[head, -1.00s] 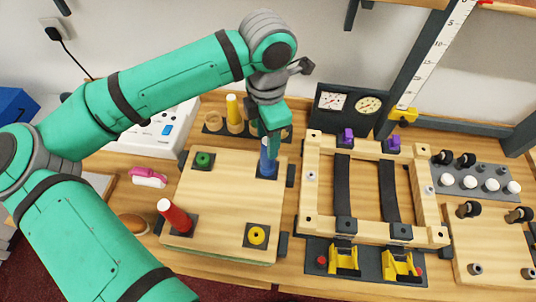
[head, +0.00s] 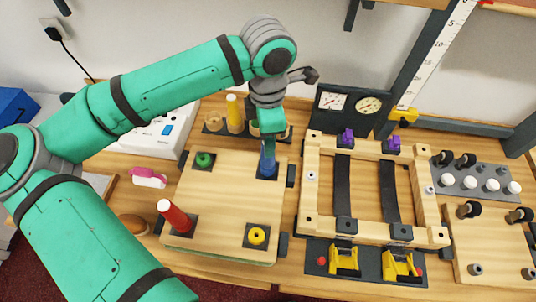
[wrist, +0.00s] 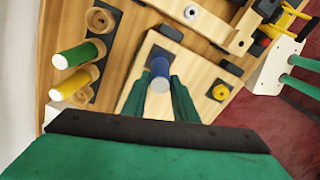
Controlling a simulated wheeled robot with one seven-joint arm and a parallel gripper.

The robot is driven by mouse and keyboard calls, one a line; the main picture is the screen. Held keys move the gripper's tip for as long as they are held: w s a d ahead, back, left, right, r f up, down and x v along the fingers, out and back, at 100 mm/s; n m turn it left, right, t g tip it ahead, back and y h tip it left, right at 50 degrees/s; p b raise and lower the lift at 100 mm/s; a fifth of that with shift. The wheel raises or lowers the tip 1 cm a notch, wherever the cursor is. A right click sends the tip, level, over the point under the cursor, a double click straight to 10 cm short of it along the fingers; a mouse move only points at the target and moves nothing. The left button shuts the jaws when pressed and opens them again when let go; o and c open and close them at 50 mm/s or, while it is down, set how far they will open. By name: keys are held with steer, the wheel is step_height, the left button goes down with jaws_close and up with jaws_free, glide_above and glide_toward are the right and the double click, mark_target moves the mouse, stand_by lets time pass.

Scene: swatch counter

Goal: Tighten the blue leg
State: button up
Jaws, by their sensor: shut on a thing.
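The blue leg (head: 265,166) stands upright on its dark plate at the far right corner of the square wooden board (head: 222,205). My gripper (head: 268,150) comes down over it from above and is shut on it. In the wrist view the blue leg (wrist: 160,72) sits between the two green fingers (wrist: 159,95). The fingers hide part of its sides. How far the leg is screwed in cannot be told.
A red leg (head: 174,216) stands on the board's near left plate; green (head: 204,159) and yellow (head: 256,236) sockets are bare. A yellow leg (head: 234,113) stands in the rack behind. A wooden frame (head: 312,190) with black straps lies at right.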

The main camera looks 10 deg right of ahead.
steer(key=m, duration=1.2)
steer(key=shift+m, duration=0.3)
steer(key=o, duration=0.7)
steer(key=shift+o, duration=0.2)
